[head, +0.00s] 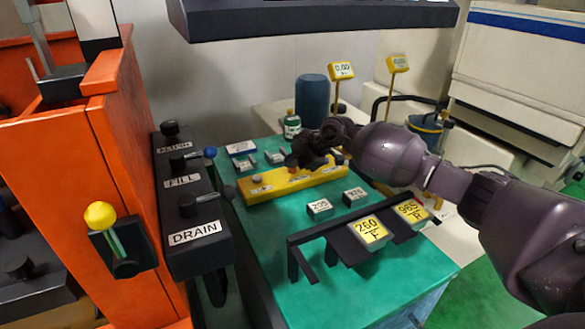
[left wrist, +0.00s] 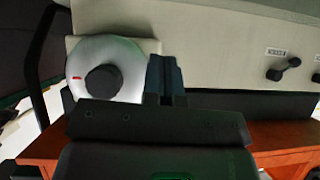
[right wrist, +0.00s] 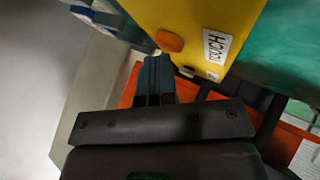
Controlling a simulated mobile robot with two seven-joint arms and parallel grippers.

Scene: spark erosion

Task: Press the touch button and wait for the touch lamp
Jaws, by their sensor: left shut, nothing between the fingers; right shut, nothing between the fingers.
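A long yellow box (head: 262,191) with small labels lies on the green table. My right gripper (head: 308,148) is over the box and hides part of its top. In the right wrist view the shut, empty fingertips (right wrist: 158,62) are close to an orange round button (right wrist: 170,41) on the yellow box (right wrist: 200,14); I cannot tell if they touch it. I cannot make out a touch lamp. My left gripper (left wrist: 165,68) is shut and empty, before a pale panel with a silver dial (left wrist: 104,68); the head view does not show it.
Black control boxes labelled FILL and DRAIN (head: 196,234) stand on the left beside an orange machine frame (head: 105,160). Yellow tags (head: 370,232) sit on a black rack at the table's front.

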